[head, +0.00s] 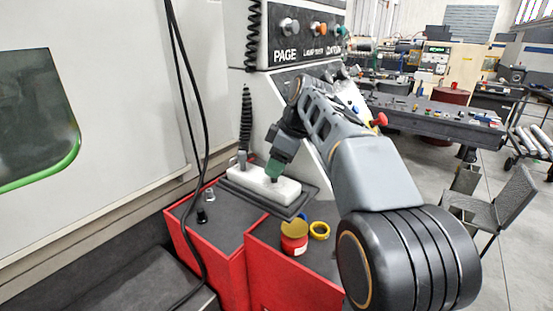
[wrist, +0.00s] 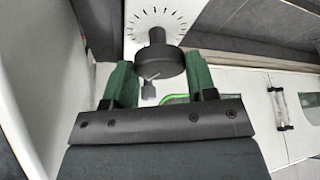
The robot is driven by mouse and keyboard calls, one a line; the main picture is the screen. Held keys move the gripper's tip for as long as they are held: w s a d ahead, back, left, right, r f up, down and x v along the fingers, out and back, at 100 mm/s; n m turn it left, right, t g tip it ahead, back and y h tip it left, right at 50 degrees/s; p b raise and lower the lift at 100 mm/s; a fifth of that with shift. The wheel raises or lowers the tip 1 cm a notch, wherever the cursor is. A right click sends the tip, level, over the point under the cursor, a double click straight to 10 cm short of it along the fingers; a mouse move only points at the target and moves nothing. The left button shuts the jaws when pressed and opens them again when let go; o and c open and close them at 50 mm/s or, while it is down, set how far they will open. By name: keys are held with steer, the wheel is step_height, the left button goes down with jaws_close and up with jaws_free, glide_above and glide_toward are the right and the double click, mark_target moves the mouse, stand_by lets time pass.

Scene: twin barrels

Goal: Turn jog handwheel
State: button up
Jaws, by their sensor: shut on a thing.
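The jog handwheel (wrist: 157,63) is a dark round knob with a dial of black tick marks (wrist: 154,20) behind it on a white face, in the wrist view. My gripper (wrist: 161,76) has its two green fingers on either side of the knob and is shut on it. In the head view my gripper (head: 274,170) reaches down to the top of a white pendant box (head: 249,184). The handwheel is hidden there behind the fingers.
A black cable (head: 188,120) hangs at the left. A control panel (head: 300,42) rises behind my arm.

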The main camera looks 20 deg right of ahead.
steer(key=shift+w+n+g+y+p, duration=0.1)
steer(key=shift+n+g+y+p, duration=0.4)
steer(key=shift+n, duration=1.3)
steer(key=o, duration=0.9)
steer(key=v, duration=0.4)
steer(key=p+v, duration=0.1)
steer(key=v, duration=0.3)
steer(key=p+v, duration=0.1)
steer(key=v, duration=0.3)
steer(key=shift+w+a+r, duration=0.15)
steer(key=shift+w+a, duration=0.1)
